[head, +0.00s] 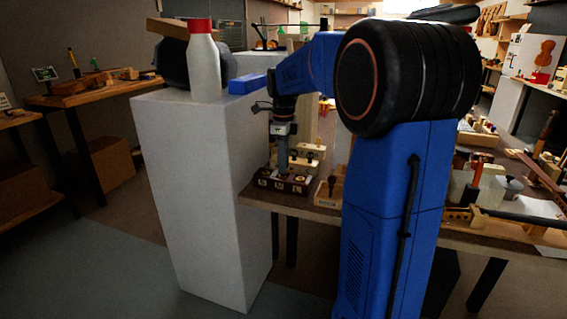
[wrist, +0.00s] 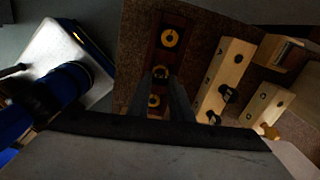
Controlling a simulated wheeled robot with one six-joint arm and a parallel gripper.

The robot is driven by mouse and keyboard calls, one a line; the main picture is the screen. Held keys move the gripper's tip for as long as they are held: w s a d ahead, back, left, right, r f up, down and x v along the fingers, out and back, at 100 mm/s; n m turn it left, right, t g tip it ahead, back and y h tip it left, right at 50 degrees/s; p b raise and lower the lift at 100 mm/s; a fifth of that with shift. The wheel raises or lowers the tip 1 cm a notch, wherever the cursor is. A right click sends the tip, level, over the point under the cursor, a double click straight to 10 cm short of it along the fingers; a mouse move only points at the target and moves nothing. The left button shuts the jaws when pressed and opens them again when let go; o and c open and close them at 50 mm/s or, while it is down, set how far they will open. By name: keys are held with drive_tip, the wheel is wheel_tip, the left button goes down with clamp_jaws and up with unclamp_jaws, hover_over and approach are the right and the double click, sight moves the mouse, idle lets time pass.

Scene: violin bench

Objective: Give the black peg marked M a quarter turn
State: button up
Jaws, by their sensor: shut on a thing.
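A dark wooden block (head: 297,184) with small pale labels on its front sits at the near left corner of the bench. In the wrist view, the block (wrist: 176,19) carries yellow rings with dark centres in a row. My gripper (head: 283,170) points straight down onto this block. In the wrist view, my gripper (wrist: 161,78) has its two fingers closed around a dark peg (wrist: 160,73) standing in the block, between two of the rings. The fingers hide most of this peg. I cannot read the letter M in either view.
A pale wooden block (wrist: 236,62) with holes and black pegs stands right of the dark block. A smaller pale block (wrist: 263,103) lies beyond it. A tall white pedestal (head: 190,190) with a red-capped bottle (head: 204,65) and a blue box (head: 246,84) is close left of my arm.

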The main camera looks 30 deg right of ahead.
drive_tip(key=shift+m, duration=1.1)
drive_tip(key=m, duration=0.2)
drive_tip(key=shift+m, duration=1.5)
drive_tip(key=shift+a+m, duration=0.1)
drive_tip(key=shift+m, duration=1.4)
drive_tip(key=o, duration=1)
